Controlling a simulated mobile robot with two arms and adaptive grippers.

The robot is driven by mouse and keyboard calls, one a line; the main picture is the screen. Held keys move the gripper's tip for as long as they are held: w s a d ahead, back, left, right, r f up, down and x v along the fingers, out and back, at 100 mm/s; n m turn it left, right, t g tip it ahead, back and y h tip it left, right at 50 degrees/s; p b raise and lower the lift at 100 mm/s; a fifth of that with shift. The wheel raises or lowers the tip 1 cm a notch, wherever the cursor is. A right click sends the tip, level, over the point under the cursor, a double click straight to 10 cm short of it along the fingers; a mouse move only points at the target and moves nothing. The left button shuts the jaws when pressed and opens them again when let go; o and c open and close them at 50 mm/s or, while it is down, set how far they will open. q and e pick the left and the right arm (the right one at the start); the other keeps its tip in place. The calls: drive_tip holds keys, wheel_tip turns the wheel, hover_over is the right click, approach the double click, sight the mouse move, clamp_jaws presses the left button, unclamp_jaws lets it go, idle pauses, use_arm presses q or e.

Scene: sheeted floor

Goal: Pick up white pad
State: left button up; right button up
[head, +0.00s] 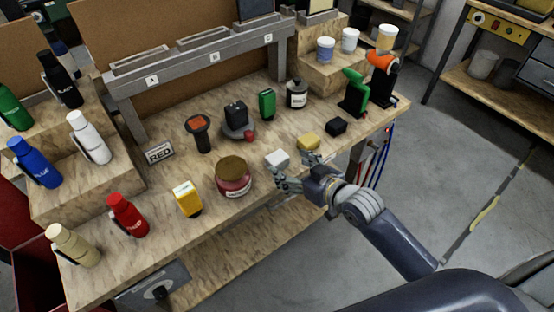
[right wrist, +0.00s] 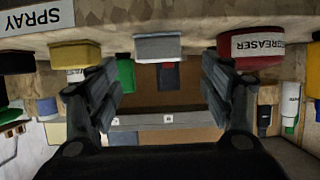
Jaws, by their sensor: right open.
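The white pad (head: 277,159) lies on the wooden workbench (head: 255,195) near its front edge, right of the dark red jar. My right gripper (head: 294,170) is open at the bench's front edge, just in front of the white pad, with nothing between its fingers in the head view. In the right wrist view, which looks upside down, the white pad (right wrist: 158,47) shows ahead, in line with the gap between the two open fingers (right wrist: 160,85). The pad does not appear gripped. My left gripper is not in view.
A yellow pad (head: 308,142) sits close right of the white pad, near one finger. The dark red jar (head: 233,178) stands to the left, and a black block (head: 336,127) lies farther right. A green container (head: 267,104) and a black-topped jar (head: 297,94) stand behind.

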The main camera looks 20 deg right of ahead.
sight(278, 158)
drive_tip(key=x, duration=0.3)
drive_tip(key=p+x, duration=0.1)
drive_tip(key=x, duration=0.1)
drive_tip(key=shift+w+d+r, duration=0.1)
drive_tip(key=shift+r, duration=0.15)
drive_tip(key=shift+w+a+f, duration=0.2)
drive_tip(key=shift+w+f, duration=0.1)
drive_tip(key=shift+w, duration=0.2)
drive_tip(key=c, duration=1.1)
